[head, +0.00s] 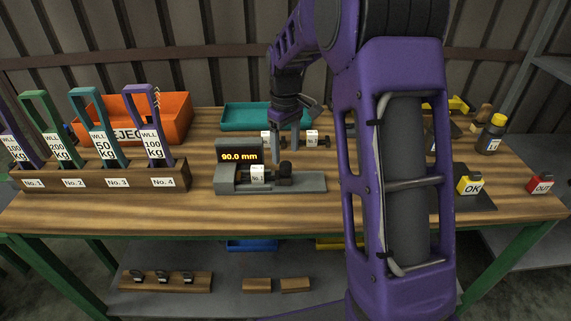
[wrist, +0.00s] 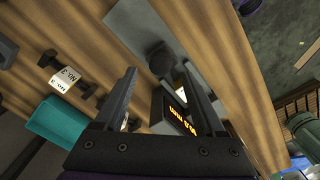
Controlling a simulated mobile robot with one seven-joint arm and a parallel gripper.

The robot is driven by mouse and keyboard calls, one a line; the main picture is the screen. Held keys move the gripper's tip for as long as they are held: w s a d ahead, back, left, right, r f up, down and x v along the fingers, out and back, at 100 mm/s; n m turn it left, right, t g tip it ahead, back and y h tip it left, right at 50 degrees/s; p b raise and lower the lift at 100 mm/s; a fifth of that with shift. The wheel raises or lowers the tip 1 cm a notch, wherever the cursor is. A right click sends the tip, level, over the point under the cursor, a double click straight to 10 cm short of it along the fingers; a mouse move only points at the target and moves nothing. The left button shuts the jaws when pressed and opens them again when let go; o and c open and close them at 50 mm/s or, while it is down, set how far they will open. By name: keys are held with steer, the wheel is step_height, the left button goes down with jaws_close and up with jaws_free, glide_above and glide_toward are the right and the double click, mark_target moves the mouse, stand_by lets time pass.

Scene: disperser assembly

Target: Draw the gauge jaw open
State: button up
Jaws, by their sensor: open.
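The gauge (head: 310,184) is a grey bench device on the wooden table, with a display reading 90.0 mm. A dark part with a white number tag (head: 257,175) sits on its bed. A black knob-like piece (head: 285,170), which looks like part of the sliding jaw, stands just right of the tag. My gripper (head: 286,154) is open above and just behind the gauge, pointing down. In the wrist view, the black knob (wrist: 160,60) shows between and beyond my fingertips, with no clear contact. The gauge's grey base (wrist: 128,18) extends past it, and one finger partly covers the display.
Tagged dark parts, one marked No. 3 (wrist: 66,78), lie behind the gauge near a teal tray (head: 240,116). A rack (head: 95,178) of tagged slings stands left, before an orange reject bin (head: 178,112). Yellow OK (head: 470,185) and red OUT (head: 541,183) blocks are right. My arm hides the middle right.

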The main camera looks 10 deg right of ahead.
mark_target(286, 163)
steer(key=shift+f, duration=2.35)
jaws_close()
